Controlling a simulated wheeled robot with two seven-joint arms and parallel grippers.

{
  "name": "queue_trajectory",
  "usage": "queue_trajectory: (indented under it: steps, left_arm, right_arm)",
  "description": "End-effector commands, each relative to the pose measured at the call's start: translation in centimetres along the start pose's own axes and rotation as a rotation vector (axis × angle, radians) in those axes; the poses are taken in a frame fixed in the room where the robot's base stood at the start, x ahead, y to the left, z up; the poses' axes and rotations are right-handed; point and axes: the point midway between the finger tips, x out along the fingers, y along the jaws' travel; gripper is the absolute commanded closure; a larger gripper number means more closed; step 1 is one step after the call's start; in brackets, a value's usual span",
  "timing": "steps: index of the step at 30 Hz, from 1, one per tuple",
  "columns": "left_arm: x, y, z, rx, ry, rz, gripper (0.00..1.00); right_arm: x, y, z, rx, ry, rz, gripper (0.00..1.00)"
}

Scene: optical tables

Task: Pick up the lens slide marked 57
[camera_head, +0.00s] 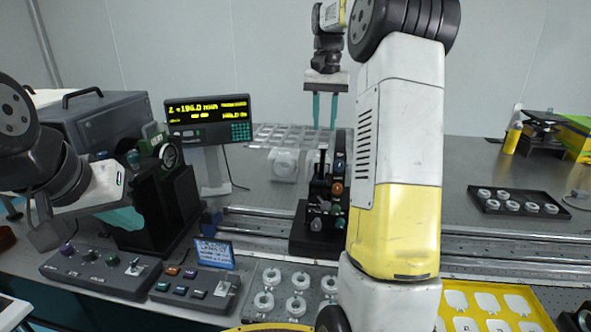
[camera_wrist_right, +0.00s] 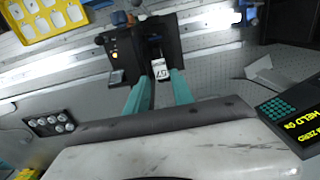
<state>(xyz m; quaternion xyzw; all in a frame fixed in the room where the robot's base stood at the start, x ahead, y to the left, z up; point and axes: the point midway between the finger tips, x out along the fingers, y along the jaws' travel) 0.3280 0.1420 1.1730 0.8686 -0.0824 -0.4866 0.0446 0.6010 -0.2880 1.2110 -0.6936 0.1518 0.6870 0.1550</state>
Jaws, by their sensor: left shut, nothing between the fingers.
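The lens slide marked 57 (camera_wrist_right: 159,69) shows in the right wrist view as a small white label, held in a dark stand (camera_wrist_right: 146,42). In the head view the dark stand (camera_head: 322,205) is at the middle, partly behind my right arm; I cannot make out the slide's number there. My right gripper (camera_head: 324,122) is above and behind the stand in the head view, fingers pointing down. In the right wrist view its teal fingers (camera_wrist_right: 160,80) are apart, with the slide beyond and between their tips. My left gripper (camera_head: 122,219) is shut and empty at the left, by a black device.
A display (camera_head: 208,115) stands left of the stand. Several white rings (camera_head: 298,283) sit on a plate in front; a yellow tray (camera_head: 490,293) is front right. A black ring tray (camera_head: 518,203) lies at right. Metal rails (camera_head: 270,221) cross the table.

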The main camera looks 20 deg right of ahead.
Motion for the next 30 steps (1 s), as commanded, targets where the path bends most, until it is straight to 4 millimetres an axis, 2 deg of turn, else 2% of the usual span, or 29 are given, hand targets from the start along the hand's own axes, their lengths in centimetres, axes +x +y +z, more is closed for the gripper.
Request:
queue_trajectory:
  steps: [3,11,19,23,29,30]
  left_arm:
    - [0.0,0.0,0.0,0.000,0.000,0.000,1.00]
    - [0.0,0.0,0.0,0.000,0.000,0.000,1.00]
    - [0.0,0.0,0.0,0.000,0.000,0.000,1.00]
    - [0.0,0.0,0.0,0.000,0.000,0.000,1.00]
    - [0.0,0.0,0.0,0.000,0.000,0.000,1.00]
    - [0.0,0.0,0.0,0.000,0.000,0.000,1.00]
  right_arm:
    - [0.7,0.2,-0.6,0.014,-0.010,0.006,0.71]
    - [3.5,0.3,-0.4,0.013,-0.012,0.007,0.71]
    - [7.3,0.5,-0.3,0.013,-0.011,0.007,0.71]
    - [8.1,0.4,-0.2,0.013,-0.009,0.007,0.71]
    - [8.1,0.4,-0.3,0.013,-0.008,0.006,0.71]
    - [8.1,0.4,-0.3,0.013,-0.008,0.006,0.79]
